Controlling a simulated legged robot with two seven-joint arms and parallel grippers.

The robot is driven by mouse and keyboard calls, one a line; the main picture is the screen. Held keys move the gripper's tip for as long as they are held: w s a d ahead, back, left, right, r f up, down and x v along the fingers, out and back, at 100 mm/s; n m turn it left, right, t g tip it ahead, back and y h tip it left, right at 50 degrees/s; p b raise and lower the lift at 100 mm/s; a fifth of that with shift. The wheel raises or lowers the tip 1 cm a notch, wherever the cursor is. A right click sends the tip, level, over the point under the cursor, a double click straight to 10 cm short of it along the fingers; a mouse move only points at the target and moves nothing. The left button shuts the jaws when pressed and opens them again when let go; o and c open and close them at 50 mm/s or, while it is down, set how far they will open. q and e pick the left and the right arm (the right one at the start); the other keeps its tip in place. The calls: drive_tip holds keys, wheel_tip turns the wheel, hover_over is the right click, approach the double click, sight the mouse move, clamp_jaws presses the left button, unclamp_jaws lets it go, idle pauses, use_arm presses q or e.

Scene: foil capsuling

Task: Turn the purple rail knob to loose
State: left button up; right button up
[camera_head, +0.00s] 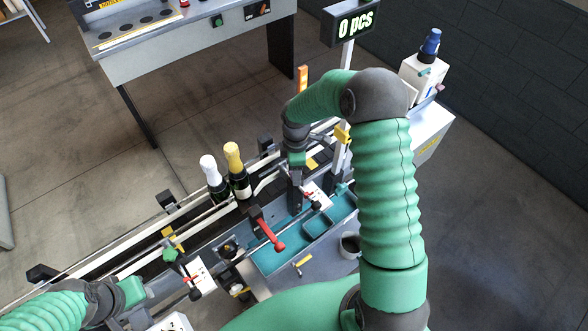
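I cannot make out a purple knob in the head view; it may be hidden by my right arm or too small to tell. Along the conveyor's near rail, a green knob (170,254) stands beside a white marked card (197,277). A second white card (318,195) with a small dark-and-red lever lies further right. My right gripper (297,198) points down beside that second card, over the rail; its fingers are too small and dark to read. My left gripper (140,306) is low at the left, near the first card; its fingers are unclear.
Two bottles, one with a white top (211,172) and one with a gold top (236,165), stand on the conveyor. A red lever (275,241) sticks out over the teal trays (275,258). A counter sign (352,24) reads "0 pcs". A grey table (180,50) stands behind.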

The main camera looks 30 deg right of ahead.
drive_tip(key=shift+d+f, duration=0.1)
wheel_tip(320, 180, up, 17)
drive_tip(key=b, duration=0.3)
drive_tip(key=shift+b, duration=0.35)
drive_tip(key=shift+f, duration=0.1)
drive_tip(key=s+a+f+m+t+b, duration=0.1)
drive_tip(key=s+a+f+m+b, duration=0.4)
drive_tip(key=f, duration=0.5)
drive_tip(key=s+a+f+m+t+b, duration=0.1)
drive_tip(key=s+a+f+m+b, duration=0.4)
drive_tip(key=s+f, duration=0.5)
drive_tip(key=shift+s+a+f+m+t+b, duration=0.2)
drive_tip(key=shift+a+f+m+t+b, duration=0.25)
drive_tip(key=shift+m, duration=0.65)
drive_tip(key=shift+a, duration=0.45)
